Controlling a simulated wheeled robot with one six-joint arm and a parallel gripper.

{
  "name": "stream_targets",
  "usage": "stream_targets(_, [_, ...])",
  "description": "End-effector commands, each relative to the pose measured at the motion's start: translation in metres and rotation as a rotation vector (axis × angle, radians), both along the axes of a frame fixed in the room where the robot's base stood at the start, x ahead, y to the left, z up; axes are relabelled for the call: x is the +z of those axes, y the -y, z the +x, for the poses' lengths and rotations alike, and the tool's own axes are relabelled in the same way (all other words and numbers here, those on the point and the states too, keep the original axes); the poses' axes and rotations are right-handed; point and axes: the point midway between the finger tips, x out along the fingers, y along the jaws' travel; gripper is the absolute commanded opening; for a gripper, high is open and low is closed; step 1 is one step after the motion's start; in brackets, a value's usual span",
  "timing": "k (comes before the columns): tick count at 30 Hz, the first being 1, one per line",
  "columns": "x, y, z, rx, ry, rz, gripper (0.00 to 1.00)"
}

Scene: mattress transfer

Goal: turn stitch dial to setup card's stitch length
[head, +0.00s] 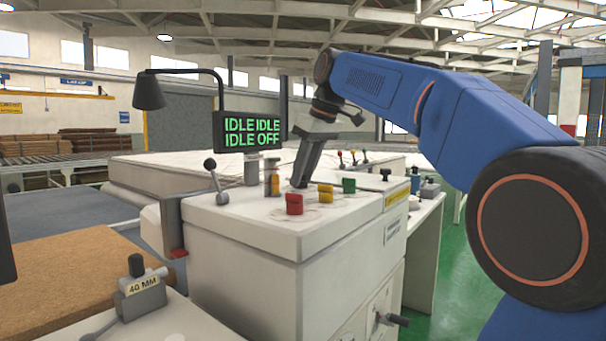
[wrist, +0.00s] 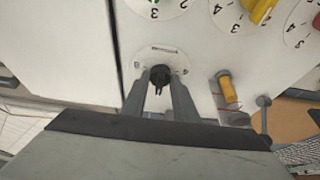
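A small black knob (wrist: 160,75) sits on a round white dial plate (wrist: 149,58) with marks around its rim; which number it points at is too small to tell. My gripper (wrist: 159,82) has its two fingers apart, one on each side of this knob, with small gaps seeming to show. In the head view my gripper (head: 301,184) points down at the cabinet top and hides the knob. A pale label (head: 391,232) with dark print is on the cabinet's side; I cannot read it or tell whether it is the setup card.
Red (head: 294,204), yellow (head: 325,193) and green (head: 349,186) knobs stand close to my gripper on the white cabinet (head: 240,225). An orange-yellow cylinder (wrist: 229,89) and a ball-ended lever (head: 216,182) are nearby. A display (head: 252,132) reads IDLE and OFF. A grey block (head: 140,290) reads 40 MM.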

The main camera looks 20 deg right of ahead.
Motion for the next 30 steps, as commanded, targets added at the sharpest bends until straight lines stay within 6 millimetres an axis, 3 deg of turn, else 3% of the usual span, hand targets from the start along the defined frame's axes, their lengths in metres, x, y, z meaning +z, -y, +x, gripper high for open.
stream_targets(14, [0.0009, -0.0016, -0.0012, -0.120, 0.002, -0.001, 0.04])
stream_targets(30, [0.0005, -0.0047, -0.0011, -0.580, 0.002, -0.001, 0.04])
